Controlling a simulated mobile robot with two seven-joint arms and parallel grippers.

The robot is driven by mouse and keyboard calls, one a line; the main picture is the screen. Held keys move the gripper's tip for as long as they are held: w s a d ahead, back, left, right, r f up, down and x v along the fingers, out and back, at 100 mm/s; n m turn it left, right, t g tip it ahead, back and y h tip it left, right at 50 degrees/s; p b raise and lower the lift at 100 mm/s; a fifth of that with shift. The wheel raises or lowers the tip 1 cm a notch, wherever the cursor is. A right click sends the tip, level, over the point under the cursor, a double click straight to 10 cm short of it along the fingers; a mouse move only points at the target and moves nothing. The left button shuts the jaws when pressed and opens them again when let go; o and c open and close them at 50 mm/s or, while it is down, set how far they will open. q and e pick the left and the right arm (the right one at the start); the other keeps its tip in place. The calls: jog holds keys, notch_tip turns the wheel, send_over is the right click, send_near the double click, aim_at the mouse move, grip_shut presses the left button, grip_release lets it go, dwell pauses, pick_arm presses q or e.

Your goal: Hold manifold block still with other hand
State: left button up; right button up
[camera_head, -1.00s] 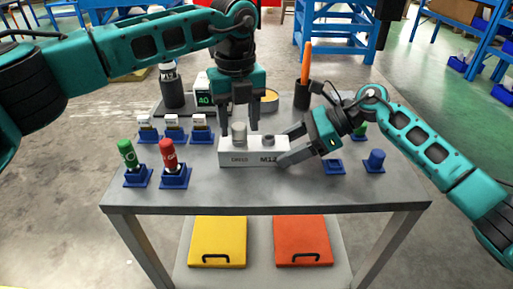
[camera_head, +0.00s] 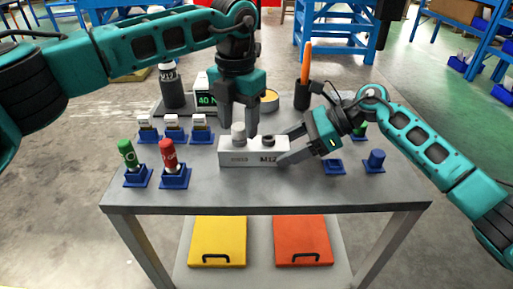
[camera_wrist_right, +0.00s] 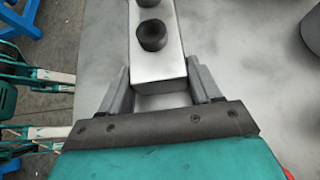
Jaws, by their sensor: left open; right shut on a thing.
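The manifold block (camera_head: 240,158) is a white box marked M12 on the table, also seen in the right wrist view (camera_wrist_right: 158,62). A light grey cylindrical piece (camera_head: 238,133) stands on its left part and a dark round port or fitting (camera_head: 268,141) on its right part. My right gripper (camera_head: 285,148) is shut on the block's right end; in its wrist view (camera_wrist_right: 158,85) the fingers lie on both sides of the block. My left gripper (camera_head: 239,122) is open, pointing down, with its fingers around or just above the light grey piece; contact cannot be told.
Green (camera_head: 128,153) and red (camera_head: 168,154) bottles stand in blue holders at left, with small white-labelled containers (camera_head: 172,123) behind. A display (camera_head: 206,98) and a dark bottle (camera_head: 172,88) stand at the back. Blue holders (camera_head: 375,160) lie at right. The table front is clear.

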pick_arm(q)
jog(key=m, duration=1.1)
jog(key=shift+m, duration=0.3)
grip_shut()
dwell(0.5)
jog(key=shift+r, duration=0.15)
jog(key=n, duration=0.4)
jog(key=shift+n, duration=0.4)
